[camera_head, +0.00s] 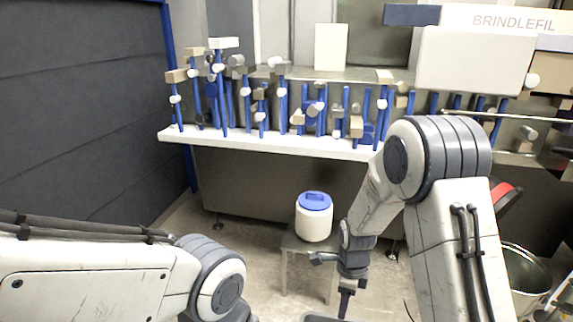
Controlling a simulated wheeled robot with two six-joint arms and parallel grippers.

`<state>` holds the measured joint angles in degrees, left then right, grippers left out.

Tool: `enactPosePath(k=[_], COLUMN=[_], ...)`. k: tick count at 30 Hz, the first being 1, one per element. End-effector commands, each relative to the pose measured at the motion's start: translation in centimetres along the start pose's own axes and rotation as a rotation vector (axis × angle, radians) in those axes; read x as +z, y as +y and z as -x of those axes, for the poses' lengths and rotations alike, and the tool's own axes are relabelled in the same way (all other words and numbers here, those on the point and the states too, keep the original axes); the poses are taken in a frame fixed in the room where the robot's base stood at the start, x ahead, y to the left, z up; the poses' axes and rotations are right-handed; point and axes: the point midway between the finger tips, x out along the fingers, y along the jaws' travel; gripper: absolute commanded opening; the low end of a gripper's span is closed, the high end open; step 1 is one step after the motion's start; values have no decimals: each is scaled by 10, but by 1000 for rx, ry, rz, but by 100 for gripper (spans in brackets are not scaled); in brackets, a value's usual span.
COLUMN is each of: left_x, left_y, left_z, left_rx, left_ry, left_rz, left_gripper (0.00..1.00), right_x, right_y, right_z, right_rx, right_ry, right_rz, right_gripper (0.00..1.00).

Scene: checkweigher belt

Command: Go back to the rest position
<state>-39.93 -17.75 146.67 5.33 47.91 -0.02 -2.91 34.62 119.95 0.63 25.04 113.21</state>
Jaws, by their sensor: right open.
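My right arm reaches in from the right and bends down at its elbow. Its gripper (332,282) is low in the middle of the picture, with its dark fingers apart and nothing visible between them. It shows just right of and below a white tub with a blue lid (314,224); I cannot tell the exact gap. The tub stands upright on a small stool (296,247). My left arm comes in low from the left, and its gripper is below the picture edge, out of view.
A white ledge (270,143) with many blue posts and guide blocks runs across the back. A dark panelled wall (80,110) closes the left side. A metal bucket (527,270) stands at the lower right. Bare floor shows left of the stool.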

Motion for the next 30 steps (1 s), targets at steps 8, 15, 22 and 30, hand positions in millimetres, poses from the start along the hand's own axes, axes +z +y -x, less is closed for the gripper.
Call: enactPosePath(k=[8,15,22,30], left_x=[0,0,0,0], left_y=[0,0,0,0], left_z=[0,0,0,0], left_rx=[0,0,0,0], left_ry=[0,0,0,0], left_rz=[0,0,0,0], left_gripper=[0,0,0,0], right_x=[53,52,33,27], right_y=[98,194,249,261], right_z=[95,147,165,168], right_rx=[-24,-52,-78,-84], right_ry=[-27,-52,-71,-77], right_rz=[1000,1874,2436,2576], right_gripper=[55,55,55,55])
